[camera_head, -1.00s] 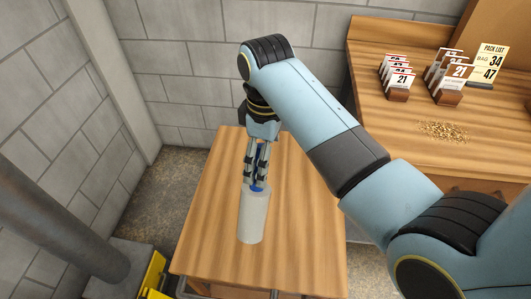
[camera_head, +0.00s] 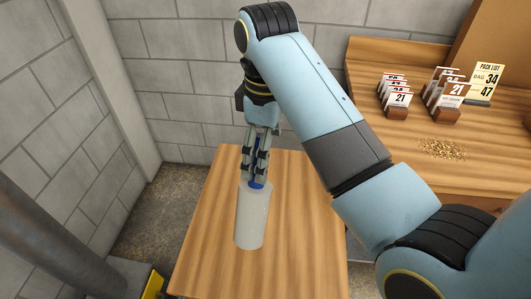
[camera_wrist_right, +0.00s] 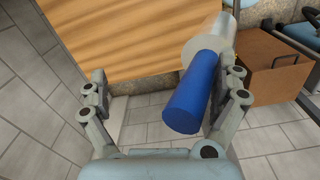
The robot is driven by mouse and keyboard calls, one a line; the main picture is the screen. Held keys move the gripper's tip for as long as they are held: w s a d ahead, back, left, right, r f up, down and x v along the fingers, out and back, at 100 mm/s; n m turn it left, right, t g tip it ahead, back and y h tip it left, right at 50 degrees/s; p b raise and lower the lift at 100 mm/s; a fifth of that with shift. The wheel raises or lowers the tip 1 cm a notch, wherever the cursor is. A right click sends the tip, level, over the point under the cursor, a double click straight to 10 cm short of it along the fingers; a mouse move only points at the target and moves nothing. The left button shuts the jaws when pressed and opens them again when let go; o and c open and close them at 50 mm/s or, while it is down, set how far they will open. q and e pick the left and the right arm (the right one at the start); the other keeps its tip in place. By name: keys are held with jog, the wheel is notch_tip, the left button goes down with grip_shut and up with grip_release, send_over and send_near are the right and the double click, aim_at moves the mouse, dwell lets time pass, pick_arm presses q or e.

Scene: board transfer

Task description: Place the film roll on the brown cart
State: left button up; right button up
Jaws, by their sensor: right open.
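The film roll (camera_head: 252,218) is a pale, whitish cylinder with a blue handle. In the head view it appears over the wooden top, and I cannot tell whether it rests there. My right gripper (camera_head: 256,172) is at its handle end. In the right wrist view its fingers are spread wide, and the gripper (camera_wrist_right: 163,95) is open. The blue handle (camera_wrist_right: 193,95) lies between them, closer to the right finger, and the pale roll (camera_wrist_right: 222,40) extends away behind it. The wood-topped brown stand (camera_head: 310,235) may be the brown cart. My left gripper is not in view.
A wooden workbench (camera_head: 385,135) at right carries cards in holders (camera_head: 398,106), a pack list sign (camera_head: 485,82) and a scatter of small golden bits (camera_head: 441,149). A block wall (camera_head: 190,80) stands behind. A brown box (camera_wrist_right: 268,68) shows in the right wrist view.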

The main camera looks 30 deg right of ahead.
grip_shut()
dwell(0.6)
